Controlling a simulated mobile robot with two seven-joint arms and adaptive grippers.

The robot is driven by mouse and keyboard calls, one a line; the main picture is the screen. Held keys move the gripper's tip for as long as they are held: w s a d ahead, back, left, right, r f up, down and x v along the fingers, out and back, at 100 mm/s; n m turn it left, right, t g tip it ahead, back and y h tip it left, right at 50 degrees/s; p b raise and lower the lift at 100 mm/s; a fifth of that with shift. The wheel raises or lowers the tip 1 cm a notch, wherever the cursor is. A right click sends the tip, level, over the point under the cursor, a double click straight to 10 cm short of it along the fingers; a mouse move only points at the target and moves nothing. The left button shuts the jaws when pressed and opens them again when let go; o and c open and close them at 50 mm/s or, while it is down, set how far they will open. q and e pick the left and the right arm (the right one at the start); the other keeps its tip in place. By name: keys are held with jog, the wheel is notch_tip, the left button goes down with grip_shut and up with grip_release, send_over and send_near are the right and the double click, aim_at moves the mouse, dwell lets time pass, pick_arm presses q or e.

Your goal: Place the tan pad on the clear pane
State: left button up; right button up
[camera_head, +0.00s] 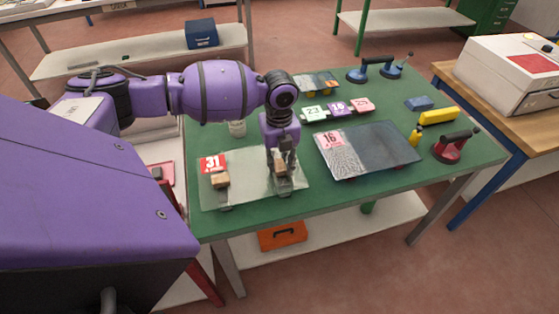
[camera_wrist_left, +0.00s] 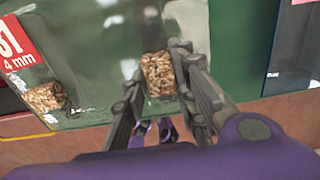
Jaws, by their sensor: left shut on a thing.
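My left gripper (camera_head: 281,172) is over the right part of the clear pane (camera_head: 243,190) on the green table. It is shut on a tan pad (camera_wrist_left: 158,73), a speckled cork-like block that shows between the fingers in the left wrist view. I cannot tell whether the held pad touches the pane. A second tan pad (camera_head: 220,179) lies on the pane's left part, below the red "31" label (camera_head: 212,163); it also shows in the left wrist view (camera_wrist_left: 45,97). My right gripper is not in view.
A darker pane (camera_head: 385,150) labelled 16 lies to the right. Behind are several number cards (camera_head: 338,108) and a blue suction lifter (camera_head: 375,68). A red suction lifter (camera_head: 452,146), yellow bottle (camera_head: 415,135) and yellow block (camera_head: 438,116) stand at the right.

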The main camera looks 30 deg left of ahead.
aim_at(279, 165)
pick_arm(q)
jog(key=shift+f, duration=0.15)
jog(key=o, duration=0.8)
jog(key=shift+c, duration=0.2)
notch_tip(279, 165, up, 12)
jog(key=shift+r, duration=0.25)
